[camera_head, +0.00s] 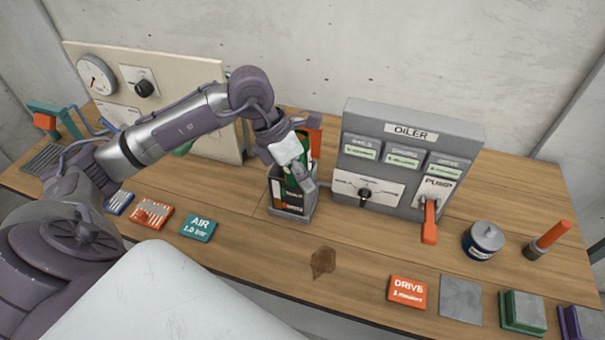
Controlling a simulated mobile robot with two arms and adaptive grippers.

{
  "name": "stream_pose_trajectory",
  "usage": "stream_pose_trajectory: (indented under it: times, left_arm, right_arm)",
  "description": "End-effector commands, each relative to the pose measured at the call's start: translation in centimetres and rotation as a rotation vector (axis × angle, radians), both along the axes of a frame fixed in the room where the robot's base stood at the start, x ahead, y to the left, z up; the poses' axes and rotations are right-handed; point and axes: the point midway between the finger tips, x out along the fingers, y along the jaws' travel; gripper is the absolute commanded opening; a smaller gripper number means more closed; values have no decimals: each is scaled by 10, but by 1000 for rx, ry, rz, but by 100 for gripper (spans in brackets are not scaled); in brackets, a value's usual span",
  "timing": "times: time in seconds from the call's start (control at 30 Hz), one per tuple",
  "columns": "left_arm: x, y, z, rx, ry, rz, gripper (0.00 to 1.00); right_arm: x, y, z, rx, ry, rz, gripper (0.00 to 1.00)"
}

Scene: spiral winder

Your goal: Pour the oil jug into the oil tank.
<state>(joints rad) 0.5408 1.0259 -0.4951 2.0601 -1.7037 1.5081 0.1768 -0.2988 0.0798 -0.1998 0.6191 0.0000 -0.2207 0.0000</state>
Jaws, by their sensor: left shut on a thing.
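My left arm reaches in from the left, and its gripper (299,178) is shut on a green jug (291,184). The jug is at the middle of the bench and is partly hidden by the gripper. A small grey box-shaped holder or tank (292,211) with a dark front and a label stands right under and around the jug's lower part. I cannot tell whether the jug rests in it or hangs just above it. An orange-red part (314,127) shows behind the gripper. No stream of oil is visible. My right gripper is not in view.
The grey OILER unit (408,122), with an orange PUMP lever (430,222), stands just right. A lidded can (483,241) and an orange-handled tool (548,238) stand farther right. An AIR card (199,228), a DRIVE card (408,292) and a brown stain (323,261) are in front.

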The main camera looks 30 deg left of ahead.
Motion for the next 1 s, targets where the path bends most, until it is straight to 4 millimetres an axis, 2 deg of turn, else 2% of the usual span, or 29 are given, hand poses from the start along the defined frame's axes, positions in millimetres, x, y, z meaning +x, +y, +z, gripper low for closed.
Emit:
stream_pose_trajectory:
  times: [0.27, 0.57, 1.0]
  left_arm:
    - [0, 0, 1, -1, -1, 0, 0]
    - [-1, -2, 14, -94, 100, 2, 0]
    - [-2, -3, 14, -109, 114, 0, 0]
  right_arm:
    - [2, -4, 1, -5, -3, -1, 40]
    - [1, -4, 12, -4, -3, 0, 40]
    - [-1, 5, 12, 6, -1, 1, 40]
